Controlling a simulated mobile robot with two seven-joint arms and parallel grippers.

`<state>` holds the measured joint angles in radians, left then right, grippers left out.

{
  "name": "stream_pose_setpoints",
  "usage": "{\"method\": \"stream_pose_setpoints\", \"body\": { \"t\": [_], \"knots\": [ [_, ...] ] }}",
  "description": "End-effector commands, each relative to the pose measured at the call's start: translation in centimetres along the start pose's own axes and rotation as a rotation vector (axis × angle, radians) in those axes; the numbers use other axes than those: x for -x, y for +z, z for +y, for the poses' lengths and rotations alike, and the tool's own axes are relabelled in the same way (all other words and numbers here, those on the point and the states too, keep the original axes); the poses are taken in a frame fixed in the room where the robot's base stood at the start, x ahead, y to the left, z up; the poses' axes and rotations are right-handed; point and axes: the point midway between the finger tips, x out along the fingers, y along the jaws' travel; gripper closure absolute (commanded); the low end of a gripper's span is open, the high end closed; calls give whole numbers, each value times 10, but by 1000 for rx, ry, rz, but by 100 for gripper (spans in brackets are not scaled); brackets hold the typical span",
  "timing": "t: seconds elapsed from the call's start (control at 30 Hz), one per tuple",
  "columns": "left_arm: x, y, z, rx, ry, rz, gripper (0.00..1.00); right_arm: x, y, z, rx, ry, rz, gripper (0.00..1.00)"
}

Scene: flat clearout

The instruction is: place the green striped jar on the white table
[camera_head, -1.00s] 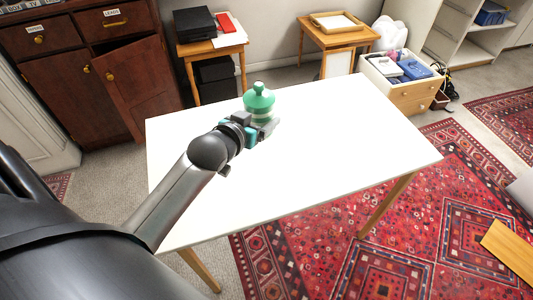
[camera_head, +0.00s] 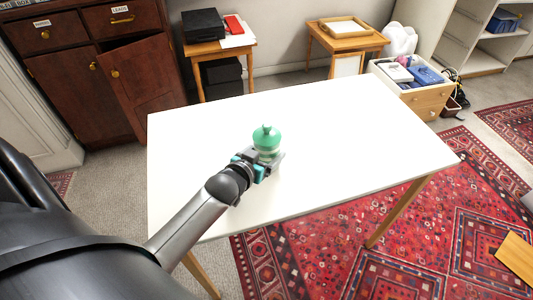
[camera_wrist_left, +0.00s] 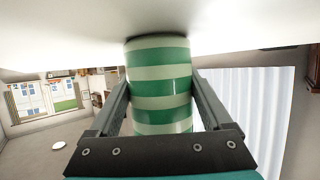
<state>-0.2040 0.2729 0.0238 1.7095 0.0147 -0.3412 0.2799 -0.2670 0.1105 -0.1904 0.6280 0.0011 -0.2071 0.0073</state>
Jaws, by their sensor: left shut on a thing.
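The green striped jar (camera_head: 266,143) has a green lid with a knob and stands upright at the middle of the white table (camera_head: 350,130). My left gripper (camera_head: 270,163) is shut on the jar's body from the near side. In the left wrist view the jar (camera_wrist_left: 160,85) shows green and pale bands between the two fingers (camera_wrist_left: 160,105). Its far end meets the white surface there, and I cannot tell whether it rests fully on it. The gripper hides part of the jar's lower body in the head view. My right gripper is not in view.
The rest of the table top is bare. Behind it stand a dark wooden cabinet (camera_head: 60,75) with an open door, a small table (camera_head: 205,53) with a black box, another with a tray (camera_head: 345,27), and an open drawer unit (camera_head: 425,98). A red rug (camera_head: 400,240) lies to the right.

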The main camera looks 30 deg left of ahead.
Motion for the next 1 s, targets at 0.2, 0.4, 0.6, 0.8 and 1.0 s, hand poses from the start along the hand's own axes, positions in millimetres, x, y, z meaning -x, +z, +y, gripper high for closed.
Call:
{"method": "stream_pose_setpoints", "body": {
  "t": [0.2, 0.4, 0.6, 0.8, 1.0],
  "knots": [
    [-1, -1, 0, -1, 0, 5, 91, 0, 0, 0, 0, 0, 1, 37],
    [-1, 1, 0, -1, 0, 1, 0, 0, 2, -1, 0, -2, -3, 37],
    [-1, 1, 0, -1, 0, 1, 0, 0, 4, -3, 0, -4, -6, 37],
    [7, -2, 0, 0, 0, 0, 0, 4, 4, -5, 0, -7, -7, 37],
    [38, -3, 0, -1, 0, -2, 0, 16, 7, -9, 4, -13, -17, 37]
  ]
}}
